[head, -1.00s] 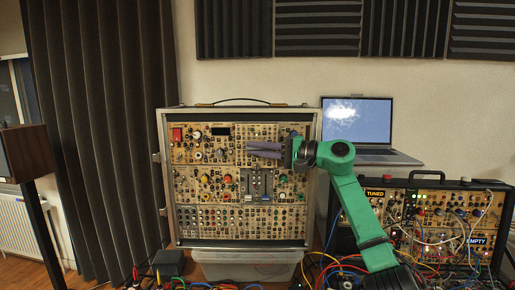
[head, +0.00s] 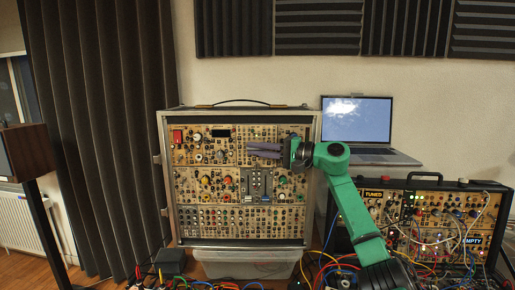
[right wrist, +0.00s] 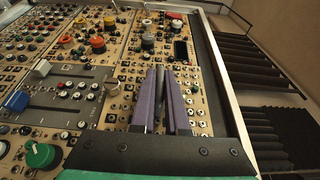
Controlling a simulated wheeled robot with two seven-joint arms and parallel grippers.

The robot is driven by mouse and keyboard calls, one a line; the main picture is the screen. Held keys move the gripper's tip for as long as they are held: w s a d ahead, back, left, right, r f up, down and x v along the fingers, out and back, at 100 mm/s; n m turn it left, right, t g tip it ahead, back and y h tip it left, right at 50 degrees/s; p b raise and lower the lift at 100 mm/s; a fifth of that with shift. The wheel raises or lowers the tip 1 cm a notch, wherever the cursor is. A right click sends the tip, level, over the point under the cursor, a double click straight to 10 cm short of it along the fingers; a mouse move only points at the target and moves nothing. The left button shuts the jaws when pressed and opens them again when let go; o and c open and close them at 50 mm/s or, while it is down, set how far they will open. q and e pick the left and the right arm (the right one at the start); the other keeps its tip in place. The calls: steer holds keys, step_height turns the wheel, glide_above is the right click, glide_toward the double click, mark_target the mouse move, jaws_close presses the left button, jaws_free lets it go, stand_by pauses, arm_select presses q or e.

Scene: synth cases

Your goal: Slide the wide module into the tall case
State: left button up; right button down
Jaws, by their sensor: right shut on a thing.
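The tall case (head: 168,205) stands upright in the middle of the head view, with rows of tan panels full of knobs and jacks. My right gripper (head: 252,150) reaches in from the right at its top row. Its two purple-grey fingers show close together in the right wrist view (right wrist: 160,85). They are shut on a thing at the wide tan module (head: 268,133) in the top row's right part. That module looks level with the panels around it; I cannot tell how deep it sits. The fingers hide part of its face. My left gripper is not in view.
A laptop (head: 357,120) stands behind the case at right. A lower case (head: 425,183) with patch cables and labels TUNED and EMPTY stands at right. Loose cables (head: 325,262) lie in front. A clear bin (head: 245,262) is under the tall case. A speaker (head: 22,152) stands at left.

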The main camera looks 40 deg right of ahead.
steer(key=shift+w+d+r+p, duration=0.1)
steer(key=shift+w+d+p, duration=0.25)
steer(key=shift+p, duration=0.2)
steer(key=c, duration=0.8)
jaws_free()
steer(key=shift+c, duration=0.2)
steer(key=b+v, duration=0.8)
steer(key=v, duration=0.6)
steer(key=shift+s+b, duration=0.3)
steer(key=shift+b, duration=0.1)
